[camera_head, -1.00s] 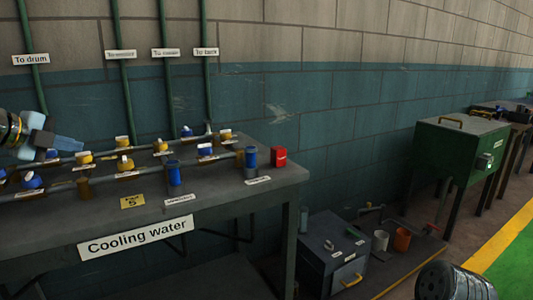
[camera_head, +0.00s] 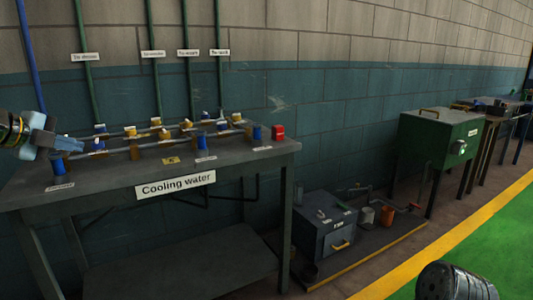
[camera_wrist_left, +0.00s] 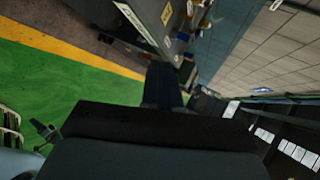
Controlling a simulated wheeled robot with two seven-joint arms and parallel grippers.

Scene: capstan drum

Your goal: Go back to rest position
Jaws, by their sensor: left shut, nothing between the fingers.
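My left gripper (camera_head: 66,143) shows at the left edge in the head view. It is shut with nothing held. In the picture it overlaps the left end of the cooling water table (camera_head: 232,159); I cannot tell its exact height above the top. In the left wrist view the dark gripper body (camera_wrist_left: 160,135) fills the lower middle, and the table shows tilted at the top. My right gripper is not in view; a dark rounded part of mine shows at the bottom right of the head view.
Pipes with blue and yellow valves (camera_head: 156,122) and a red block (camera_head: 278,131) are on the table. A grey box (camera_head: 325,228) stands on a low platform beside it. A green cabinet (camera_head: 437,137) is farther right. The green floor (camera_head: 490,240) at right is clear.

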